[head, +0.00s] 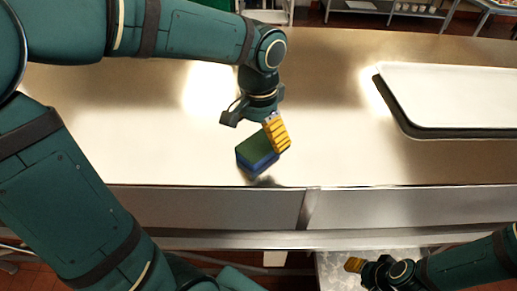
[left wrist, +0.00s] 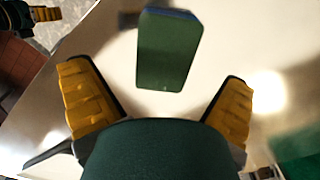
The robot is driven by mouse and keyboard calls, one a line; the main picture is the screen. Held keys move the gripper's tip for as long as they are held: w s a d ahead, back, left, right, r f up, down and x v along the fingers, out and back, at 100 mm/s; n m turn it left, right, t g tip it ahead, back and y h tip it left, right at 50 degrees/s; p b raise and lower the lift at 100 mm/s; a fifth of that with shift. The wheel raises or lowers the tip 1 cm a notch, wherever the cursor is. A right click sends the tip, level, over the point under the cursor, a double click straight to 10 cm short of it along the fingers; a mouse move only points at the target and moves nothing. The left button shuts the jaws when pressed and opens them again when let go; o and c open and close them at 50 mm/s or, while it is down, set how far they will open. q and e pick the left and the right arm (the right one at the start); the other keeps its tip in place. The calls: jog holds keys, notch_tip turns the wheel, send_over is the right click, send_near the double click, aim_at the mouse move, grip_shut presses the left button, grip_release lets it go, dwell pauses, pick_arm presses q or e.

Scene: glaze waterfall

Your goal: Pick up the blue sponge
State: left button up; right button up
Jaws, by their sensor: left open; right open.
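The blue sponge (head: 257,153) lies on the steel counter near its front edge, with a dark green top and blue sides. In the left wrist view the sponge (left wrist: 167,50) shows mostly its green face, ahead of and between my two spread fingers. My left gripper (head: 265,127) is open just above the sponge; one yellow finger overlaps its right side in the head view. I cannot tell whether it touches. Both yellow fingers of this gripper (left wrist: 162,102) show in the left wrist view with nothing between them. My right gripper (head: 358,266) is open and low, in front of the counter.
A white tray (head: 455,95) with a dark rim lies on the counter (head: 335,105) at the right. The counter around the sponge is clear. A lower shelf (head: 340,268) shows below the front edge. Other tables stand at the back.

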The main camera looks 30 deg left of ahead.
aim_at(258, 144)
pick_arm(q)
jog(key=shift+w+a+f+b, duration=0.15)
jog(key=shift+f+b, duration=0.05)
jog(key=shift+f, duration=1.2)
jog(key=shift+w+a+f+b, duration=0.1)
jog(key=shift+f+b, duration=0.1)
jog(key=shift+f, duration=1.15)
jog(key=c, duration=0.7)
jog(key=shift+c, duration=0.3)
notch_tip(258, 144, up, 10)
jog(key=shift+r+p, duration=0.1)
jog(key=shift+p, duration=0.75)
